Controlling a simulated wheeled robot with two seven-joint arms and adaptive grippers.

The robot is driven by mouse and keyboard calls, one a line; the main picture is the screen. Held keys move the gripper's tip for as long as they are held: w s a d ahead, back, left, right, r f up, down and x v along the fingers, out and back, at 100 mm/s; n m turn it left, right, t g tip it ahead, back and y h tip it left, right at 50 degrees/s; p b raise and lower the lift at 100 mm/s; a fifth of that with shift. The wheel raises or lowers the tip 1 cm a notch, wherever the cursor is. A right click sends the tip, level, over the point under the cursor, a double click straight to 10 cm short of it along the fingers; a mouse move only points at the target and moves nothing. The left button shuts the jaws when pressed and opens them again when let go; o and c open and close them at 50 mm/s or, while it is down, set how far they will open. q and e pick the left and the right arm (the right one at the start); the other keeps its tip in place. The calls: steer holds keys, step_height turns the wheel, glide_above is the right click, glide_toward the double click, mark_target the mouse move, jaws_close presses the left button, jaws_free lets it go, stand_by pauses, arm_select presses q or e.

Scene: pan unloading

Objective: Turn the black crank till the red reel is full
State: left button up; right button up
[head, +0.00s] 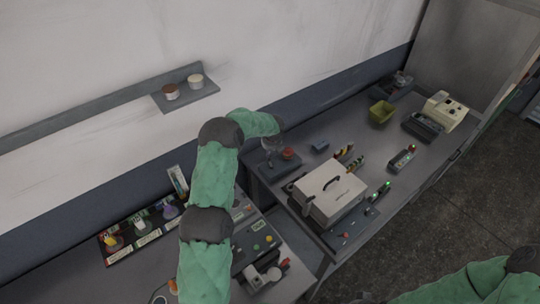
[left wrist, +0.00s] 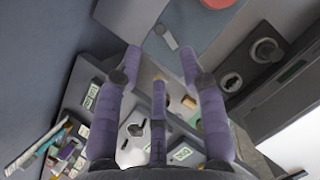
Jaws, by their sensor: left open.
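A small red round piece (head: 288,153), likely the red reel, sits on a dark base on the workbench. Its edge also shows at the top of the left wrist view (left wrist: 217,3). A short grey lever (left wrist: 167,38) lies on the blue-grey plate near it; I cannot tell if this is the crank. My left gripper (head: 270,147) hangs beside the reel's base, pointing down. In the left wrist view its purple fingers (left wrist: 160,62) are apart with nothing held between them. How full the reel is cannot be made out. My right gripper is out of view.
A white case (head: 328,193) with a black handle stands right of the reel. A green bin (head: 381,112) and a cream device (head: 445,112) are farther back. A wall shelf (head: 186,97) holds two small pots. A rack of coloured items (head: 143,232) lies at left.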

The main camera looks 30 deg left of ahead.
mark_target(270, 162)
arm_select(q)
steer(key=x, duration=0.9)
steer(key=shift+a+f+p, duration=0.1)
steer(key=shift+f+p, duration=0.2)
steer(key=shift+p, duration=0.05)
steer(key=shift+c, duration=0.3)
steer(key=shift+w, duration=0.1)
jaws_close()
